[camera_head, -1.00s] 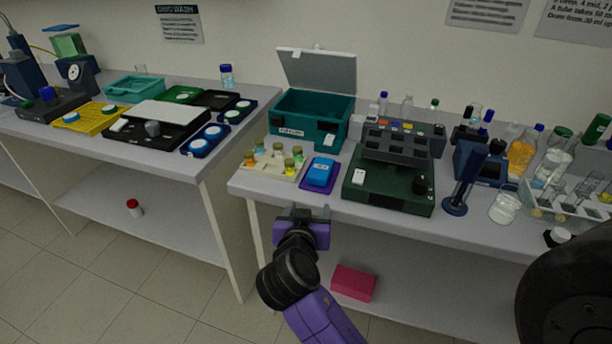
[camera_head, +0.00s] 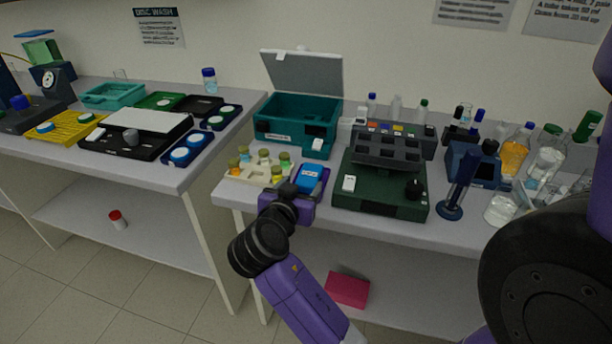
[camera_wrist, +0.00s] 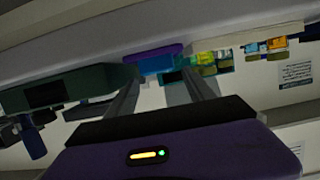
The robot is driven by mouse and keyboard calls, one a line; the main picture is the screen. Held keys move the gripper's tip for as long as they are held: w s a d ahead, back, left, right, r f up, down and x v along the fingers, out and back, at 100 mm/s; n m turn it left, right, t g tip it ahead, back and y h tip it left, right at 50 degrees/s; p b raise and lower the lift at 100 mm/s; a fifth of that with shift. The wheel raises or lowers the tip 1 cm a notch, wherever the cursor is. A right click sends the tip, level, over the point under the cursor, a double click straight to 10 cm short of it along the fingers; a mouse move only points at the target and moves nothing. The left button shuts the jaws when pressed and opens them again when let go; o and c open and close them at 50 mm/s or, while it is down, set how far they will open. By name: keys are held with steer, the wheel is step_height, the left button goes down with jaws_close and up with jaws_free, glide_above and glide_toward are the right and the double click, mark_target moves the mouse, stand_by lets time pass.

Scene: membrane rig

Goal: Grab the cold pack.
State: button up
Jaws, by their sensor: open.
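The cold pack appears to be the blue block with a white label (camera_head: 311,176), lying on a purple tray (camera_head: 325,186) near the front edge of the right bench. In the wrist view, which looks upside down, the blue pack (camera_wrist: 157,66) and purple tray (camera_wrist: 152,51) show beyond and between the fingers. My gripper (camera_head: 295,192) is at the bench's front edge, just in front of the pack, and hides part of the tray. In the wrist view my gripper (camera_wrist: 160,82) is open, with nothing between its fingers.
A dark green device (camera_head: 380,190) stands close right. An open teal box (camera_head: 290,125) is behind. A pink box (camera_head: 346,290) lies on the lower shelf.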

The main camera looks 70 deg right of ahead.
mark_target(309, 176)
steer(key=shift+p+x, duration=0.55)
steer(key=shift+x, duration=3.3)
steer(key=shift+s+r, duration=0.1)
steer(key=shift+r, duration=0.05)
steer(key=c, duration=1.3)
